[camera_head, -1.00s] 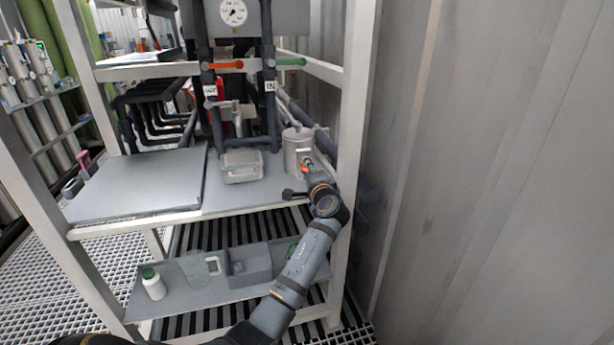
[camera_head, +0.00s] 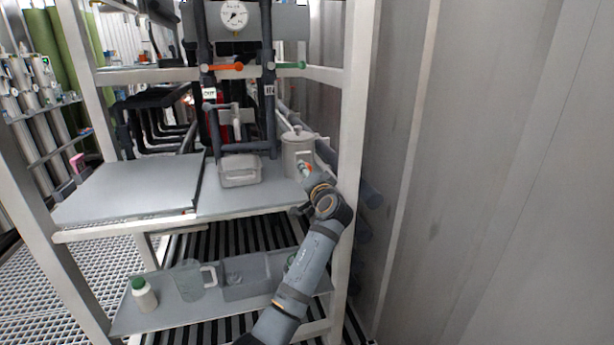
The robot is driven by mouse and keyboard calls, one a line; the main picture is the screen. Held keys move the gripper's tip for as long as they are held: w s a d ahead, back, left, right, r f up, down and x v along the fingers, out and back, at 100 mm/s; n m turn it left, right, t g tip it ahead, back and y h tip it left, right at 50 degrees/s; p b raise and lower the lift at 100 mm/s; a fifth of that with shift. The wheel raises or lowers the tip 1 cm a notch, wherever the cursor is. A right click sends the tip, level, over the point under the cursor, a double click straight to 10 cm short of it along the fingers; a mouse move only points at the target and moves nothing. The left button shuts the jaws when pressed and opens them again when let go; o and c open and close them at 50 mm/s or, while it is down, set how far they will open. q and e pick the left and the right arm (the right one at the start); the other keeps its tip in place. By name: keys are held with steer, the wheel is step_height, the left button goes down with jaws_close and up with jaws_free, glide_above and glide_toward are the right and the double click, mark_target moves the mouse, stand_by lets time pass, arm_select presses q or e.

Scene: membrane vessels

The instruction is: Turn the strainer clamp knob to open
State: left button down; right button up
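The strainer is the grey cylindrical vessel (camera_head: 296,146) with a lid, standing at the right of the upper shelf, beside the rack's right post. My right arm reaches up from the bottom, and its gripper (camera_head: 305,170) is at the front right of the vessel's lower side. It overlaps the vessel in this view, and I cannot tell whether it touches. The fingers are small and partly hidden by my wrist, so their opening is unclear. The clamp knob cannot be made out clearly. My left gripper is out of view.
A flat grey panel (camera_head: 130,188) covers the shelf's left. The lower shelf holds a white bottle (camera_head: 144,295) and a clear jug (camera_head: 190,279). The right post (camera_head: 352,120) is close to my wrist.

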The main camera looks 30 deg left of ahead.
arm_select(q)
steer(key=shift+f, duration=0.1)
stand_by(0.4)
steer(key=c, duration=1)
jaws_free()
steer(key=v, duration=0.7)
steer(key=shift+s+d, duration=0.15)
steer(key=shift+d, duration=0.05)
